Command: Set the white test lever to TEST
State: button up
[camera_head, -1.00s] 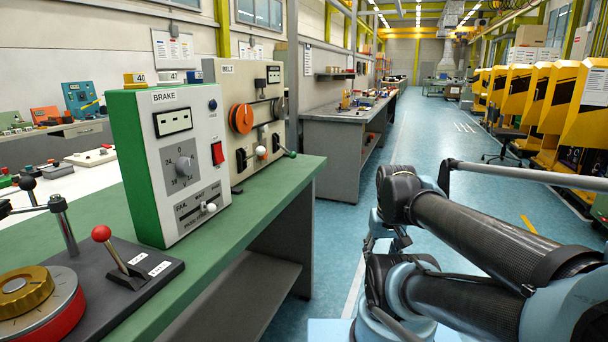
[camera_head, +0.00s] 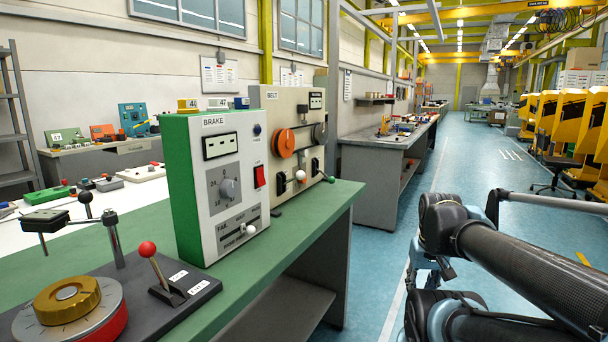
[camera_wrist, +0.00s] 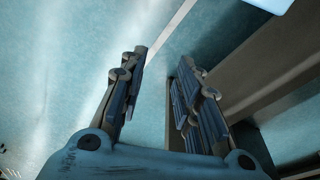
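A white-knobbed lever (camera_head: 250,229) sits at the right end of a slot low on the front of the BRAKE box (camera_head: 228,184), which has a white face and green side. Small labels lie along the slot, too small to read surely. A second white knob (camera_head: 300,175) is on the cream BELT box (camera_head: 272,120) behind it. I cannot tell for sure which is the test lever. In the wrist view my gripper (camera_wrist: 162,60) is open and empty, its two fingers apart above the blue floor. It is away from both boxes.
The boxes stand on a green-topped bench (camera_head: 205,303). A red-knobbed lever (camera_head: 148,250) and a brass dial (camera_head: 68,300) are at front left. Blue floor (camera_head: 378,278) is clear beside the bench.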

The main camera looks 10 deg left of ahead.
jog(key=w+a+r+n, duration=0.1)
jog(key=w+a+r, duration=0.1)
jog(key=r, duration=0.2)
jog(key=w+a+r+n+y, duration=0.1)
jog(key=w+a+r, duration=0.1)
jog(key=w+r, duration=0.1)
jog(key=w+a+r+n, duration=0.1)
jog(key=w+a+r, duration=0.1)
jog(key=w+r, duration=0.1)
jog(key=shift+r+y, duration=0.3)
jog(key=shift+r, duration=0.55)
grip_shut()
jog(key=w+a+r+n+g+y, duration=0.15)
jog(key=w+a+r+n, duration=0.35)
jog(key=w+a+r, duration=0.65)
jog(key=w+a+r+n+g+y, duration=0.1)
jog(key=w+a+r+n+y, duration=0.25)
jog(key=w+a+r, duration=0.75)
jog(key=h, duration=0.1)
send_over(293, 179)
jog(key=w+d, duration=0.1)
jog(key=d, duration=0.1)
jog(key=shift+n+t, duration=0.25)
jog(key=shift+n, duration=0.2)
notch_tip(293, 179, down, 8)
jog(key=shift+d+r, duration=0.1)
jog(key=shift+r, duration=0.15)
